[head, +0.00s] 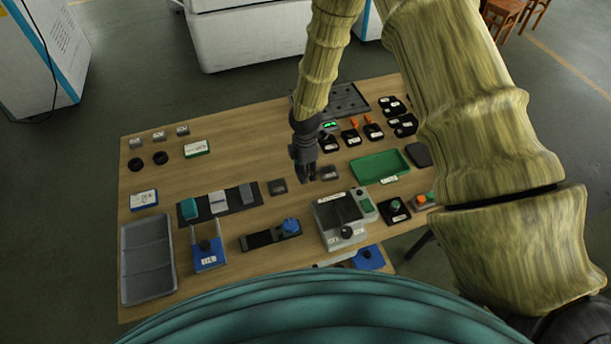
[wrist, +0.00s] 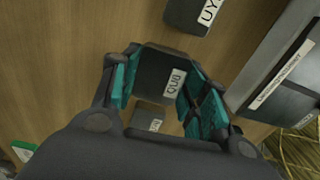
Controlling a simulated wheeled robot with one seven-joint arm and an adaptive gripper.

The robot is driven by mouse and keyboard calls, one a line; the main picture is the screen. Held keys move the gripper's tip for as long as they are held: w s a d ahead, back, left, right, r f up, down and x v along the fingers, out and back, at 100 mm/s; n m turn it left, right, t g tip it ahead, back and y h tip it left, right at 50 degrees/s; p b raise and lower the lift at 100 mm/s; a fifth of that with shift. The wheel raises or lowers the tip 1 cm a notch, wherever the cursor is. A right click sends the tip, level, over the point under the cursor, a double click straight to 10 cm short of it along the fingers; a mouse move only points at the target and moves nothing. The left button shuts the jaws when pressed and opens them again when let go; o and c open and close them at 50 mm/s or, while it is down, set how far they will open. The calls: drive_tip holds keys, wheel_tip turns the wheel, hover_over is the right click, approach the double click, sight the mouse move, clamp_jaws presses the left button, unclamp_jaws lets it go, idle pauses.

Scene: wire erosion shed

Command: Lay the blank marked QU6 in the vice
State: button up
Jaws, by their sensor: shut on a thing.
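My gripper (head: 308,176) is over the middle of the table. In the wrist view, its teal fingers (wrist: 160,88) are on either side of a dark grey block marked QU6 (wrist: 154,70), and are shut on it. I cannot tell whether this block touches the table. In the head view it is too dark to make out between the fingers. A similar dark block (head: 277,186) lies just left of the gripper and another (head: 328,173) just right. The vice is hard to identify; a black rail with a blue knobbed block (head: 290,227) may be it.
A grey machine with a dark top and knob (head: 346,233) stands in front of the gripper. A green tray (head: 380,166) is to the right, a grey divided tray (head: 148,262) at front left. A dark strip with several blocks (head: 236,207) lies left. Bare wood shows behind it.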

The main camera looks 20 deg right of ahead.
drive_tip(key=shift+r+p, duration=1.05)
drive_tip(key=shift+r, duration=0.75)
drive_tip(key=shift+s+f, duration=0.1)
